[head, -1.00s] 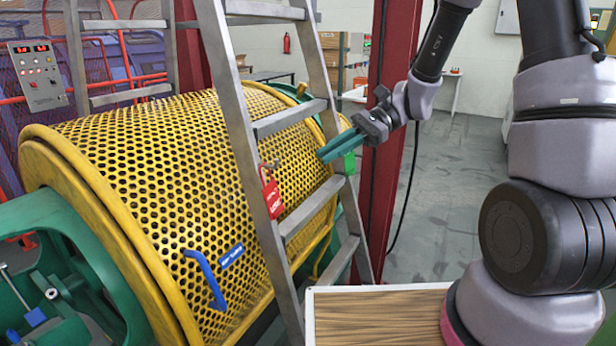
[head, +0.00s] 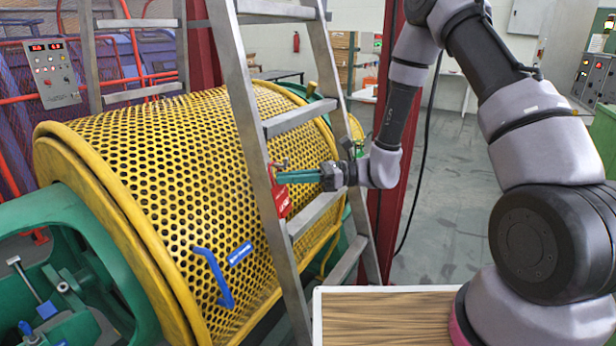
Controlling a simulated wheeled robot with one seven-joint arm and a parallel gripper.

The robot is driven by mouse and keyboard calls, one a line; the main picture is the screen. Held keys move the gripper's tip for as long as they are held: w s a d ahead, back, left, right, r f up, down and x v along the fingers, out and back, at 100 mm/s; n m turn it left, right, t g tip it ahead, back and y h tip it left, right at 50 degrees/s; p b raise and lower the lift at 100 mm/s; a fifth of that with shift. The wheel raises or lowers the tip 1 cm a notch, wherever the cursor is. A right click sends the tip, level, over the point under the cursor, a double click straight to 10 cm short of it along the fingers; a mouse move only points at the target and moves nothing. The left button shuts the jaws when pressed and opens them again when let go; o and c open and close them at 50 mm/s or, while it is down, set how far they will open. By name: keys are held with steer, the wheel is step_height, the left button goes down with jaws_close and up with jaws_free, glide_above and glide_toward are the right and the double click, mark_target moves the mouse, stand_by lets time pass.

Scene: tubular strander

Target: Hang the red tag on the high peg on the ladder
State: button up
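The red tag (head: 280,201) hangs at the left rail of the grey ladder (head: 243,110), with its loop at the top near a small peg. A small metal peg (head: 284,163) shows just above the tag; I cannot tell whether it is the high peg or the one bearing the tag. My gripper (head: 279,177) reaches in from the right between the ladder rails, fingers level, tips at the upper part of the tag. The tips overlap the tag in view. Whether they touch it, and how far apart the fingers are, I cannot tell.
The yellow perforated guard (head: 150,150) lies close behind the ladder, with a blue handle (head: 216,275) on it. Ladder rungs lie above and below my gripper. A wood-topped table (head: 385,315) stands at the front. A red column (head: 388,195) stands behind my forearm.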

mark_target(271, 178)
steer(key=shift+s+a, duration=0.2)
steer(key=shift+a, duration=0.85)
steer(key=shift+s+a, duration=0.2)
steer(key=shift+a, duration=0.8)
steer(key=shift+c, duration=0.2)
jaws_close()
steer(key=shift+r, duration=0.1)
